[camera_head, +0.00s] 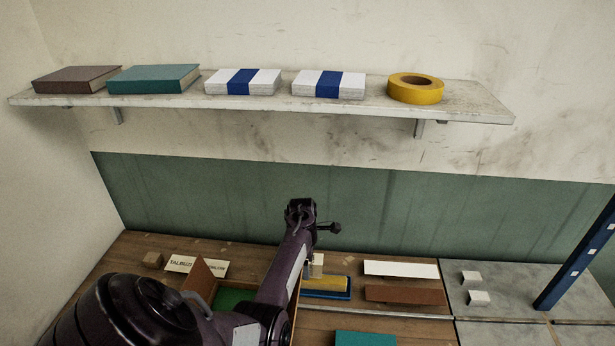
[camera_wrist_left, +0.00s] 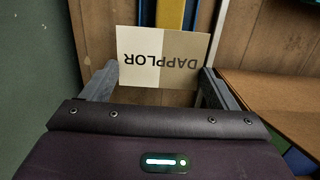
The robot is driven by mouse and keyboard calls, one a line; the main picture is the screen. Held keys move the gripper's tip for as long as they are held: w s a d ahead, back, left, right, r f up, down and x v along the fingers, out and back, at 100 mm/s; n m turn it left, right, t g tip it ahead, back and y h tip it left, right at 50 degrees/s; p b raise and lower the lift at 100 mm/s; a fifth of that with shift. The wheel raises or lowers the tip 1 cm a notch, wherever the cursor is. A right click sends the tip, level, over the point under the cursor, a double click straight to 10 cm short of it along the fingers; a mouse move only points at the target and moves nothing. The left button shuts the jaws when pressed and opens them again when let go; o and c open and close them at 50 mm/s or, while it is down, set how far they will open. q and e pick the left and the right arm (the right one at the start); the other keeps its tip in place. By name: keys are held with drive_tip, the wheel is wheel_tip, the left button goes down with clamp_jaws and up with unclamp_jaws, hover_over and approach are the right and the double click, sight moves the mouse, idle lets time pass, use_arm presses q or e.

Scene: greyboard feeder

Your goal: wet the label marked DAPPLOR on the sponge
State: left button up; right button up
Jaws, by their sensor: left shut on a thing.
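The label marked DAPPLOR (camera_wrist_left: 163,57) is held between the two fingers of my left gripper (camera_wrist_left: 158,70). Its lettering is upside down in the left wrist view; its left half is paler than its tan right half. The yellow sponge (camera_head: 326,284) sits in a blue tray (camera_head: 330,296) right of my left arm in the head view. A yellow strip with blue edges also shows behind the label in the wrist view (camera_wrist_left: 168,14). I cannot tell whether the label touches the sponge. My right gripper is out of view.
An open brown box (camera_head: 203,279) with green inside stands left of the sponge. A white strip (camera_head: 400,269) and a brown strip (camera_head: 405,295) lie right. A blue post (camera_head: 577,262) stands far right.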

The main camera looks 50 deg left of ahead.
use_arm(q)
drive_tip(key=shift+d, duration=0.1)
approach(327, 281)
drive_tip(key=shift+w+f+p, duration=0.2)
drive_tip(key=shift+p, duration=0.2)
drive_tip(key=shift+d, duration=0.25)
drive_tip(key=shift+a+f+b, duration=0.1)
drive_tip(key=shift+f+b, duration=0.85)
drive_tip(key=shift+b, duration=0.1)
wheel_tip(327, 281, down, 3)
drive_tip(key=b, duration=0.3)
drive_tip(key=shift+r, duration=0.2)
drive_tip(key=shift+f+b, duration=0.45)
drive_tip(key=shift+f, duration=0.5)
drive_tip(key=shift+f, duration=0.25)
drive_tip(key=shift+r, duration=0.1)
